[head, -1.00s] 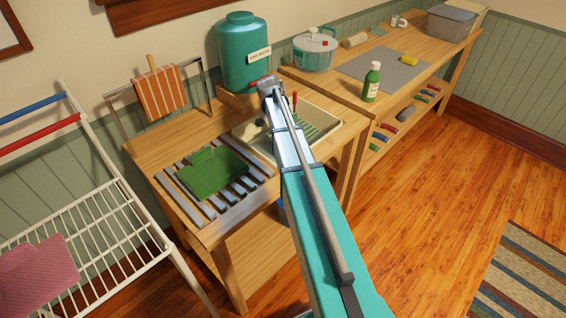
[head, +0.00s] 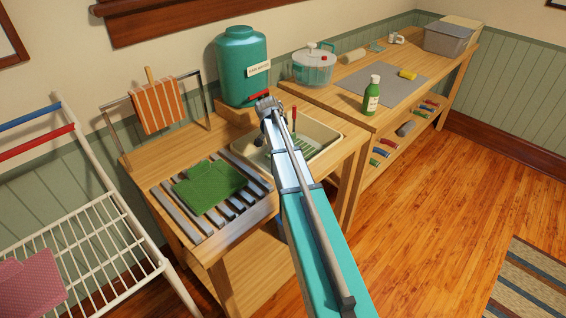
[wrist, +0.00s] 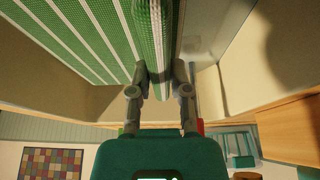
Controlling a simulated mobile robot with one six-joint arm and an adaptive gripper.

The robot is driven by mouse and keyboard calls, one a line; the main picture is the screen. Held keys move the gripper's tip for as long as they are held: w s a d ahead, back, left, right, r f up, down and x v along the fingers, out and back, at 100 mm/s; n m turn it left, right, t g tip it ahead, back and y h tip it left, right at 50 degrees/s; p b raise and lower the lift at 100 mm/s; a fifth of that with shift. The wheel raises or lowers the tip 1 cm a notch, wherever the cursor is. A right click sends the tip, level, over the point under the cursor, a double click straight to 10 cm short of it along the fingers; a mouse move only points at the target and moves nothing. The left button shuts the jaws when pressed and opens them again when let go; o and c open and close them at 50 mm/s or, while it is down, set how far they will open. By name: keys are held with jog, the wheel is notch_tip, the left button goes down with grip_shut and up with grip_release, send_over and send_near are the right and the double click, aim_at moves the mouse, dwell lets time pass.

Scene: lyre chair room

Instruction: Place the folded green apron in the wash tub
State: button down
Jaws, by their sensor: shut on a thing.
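A folded plain green cloth with a bib-like tab, which looks like the green apron (head: 211,186), lies flat on a grey slatted rack (head: 181,217) on the wooden bench. The cream wash tub (head: 329,141) is set in the bench to its right, partly behind my arm. A green-and-white striped cloth (head: 306,147) shows inside the tub. In the wrist view my gripper (wrist: 160,74) is shut on the edge of this striped cloth (wrist: 115,35), with pale tub walls around. In the head view my arm hides the fingers.
A teal water jug (head: 241,66) stands behind the tub. A red-handled item (head: 294,117) stands upright at the tub. An orange striped cloth (head: 154,104) hangs on a rail behind the slats. A green bottle (head: 371,97) and pot (head: 314,66) stand on the right bench.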

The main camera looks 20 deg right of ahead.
jog(key=shift+f+b, duration=2)
jog(key=shift+f, duration=0.35)
jog(key=shift+f+b, duration=1.9)
jog(key=shift+f, duration=0.1)
jog(key=c, duration=0.6)
grip_release()
jog(key=shift+r, duration=0.25)
jog(key=p+v, duration=1.1)
jog(key=v, duration=0.1)
jog(key=shift+s+a, duration=0.1)
